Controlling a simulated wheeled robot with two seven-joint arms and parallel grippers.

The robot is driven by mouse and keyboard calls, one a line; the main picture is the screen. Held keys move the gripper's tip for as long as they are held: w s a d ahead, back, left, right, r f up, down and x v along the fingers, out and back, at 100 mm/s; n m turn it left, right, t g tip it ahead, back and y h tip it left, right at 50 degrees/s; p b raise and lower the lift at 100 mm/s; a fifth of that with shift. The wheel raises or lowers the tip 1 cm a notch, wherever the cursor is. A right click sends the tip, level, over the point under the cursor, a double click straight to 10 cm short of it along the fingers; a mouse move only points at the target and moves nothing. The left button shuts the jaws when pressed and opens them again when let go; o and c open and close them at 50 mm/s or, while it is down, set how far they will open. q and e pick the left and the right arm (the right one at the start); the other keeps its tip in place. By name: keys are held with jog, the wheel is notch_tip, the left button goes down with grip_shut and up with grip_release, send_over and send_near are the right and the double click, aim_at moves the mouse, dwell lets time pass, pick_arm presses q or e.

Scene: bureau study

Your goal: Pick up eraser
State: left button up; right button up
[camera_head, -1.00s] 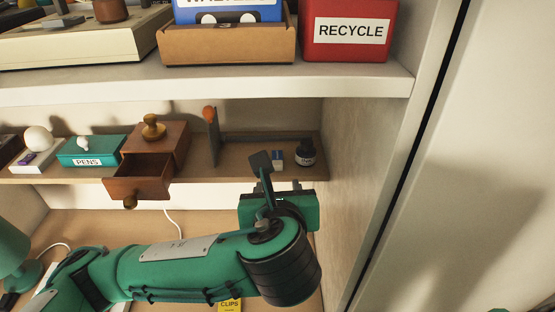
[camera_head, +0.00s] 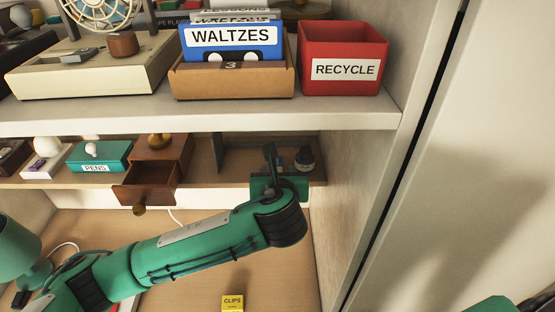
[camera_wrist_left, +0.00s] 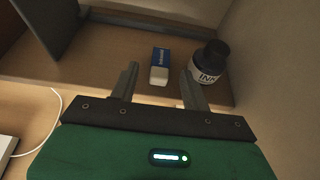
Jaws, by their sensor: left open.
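The eraser (camera_wrist_left: 160,67) is a small white block with a blue sleeve. It lies on the narrow shelf (camera_wrist_left: 90,65) in the left wrist view, just left of a dark ink bottle (camera_wrist_left: 208,66). In the head view the eraser (camera_head: 281,162) shows only in part, behind my left gripper (camera_head: 270,158). My left gripper (camera_wrist_left: 160,82) is open and empty. In the wrist view its two fingers point toward the shelf, with the eraser showing between and just beyond their tips. My right gripper is not in view.
A dark upright divider (camera_head: 217,153) stands left of the eraser. A small wooden box (camera_head: 157,165) has its drawer open further left. The upper shelf (camera_head: 230,121) overhangs, bearing a red bin (camera_head: 343,57). The side wall (camera_head: 345,180) is close on the right.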

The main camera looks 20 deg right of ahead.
pick_arm(q)
jog(key=shift+x, duration=1.1)
jog(key=shift+s, duration=0.1)
grip_shut()
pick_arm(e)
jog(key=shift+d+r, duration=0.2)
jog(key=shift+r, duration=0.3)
pick_arm(q)
notch_tip(320, 180, up, 9)
jog(key=b, duration=0.3)
jog(key=shift+f, duration=0.25)
jog(key=shift+r, duration=0.75)
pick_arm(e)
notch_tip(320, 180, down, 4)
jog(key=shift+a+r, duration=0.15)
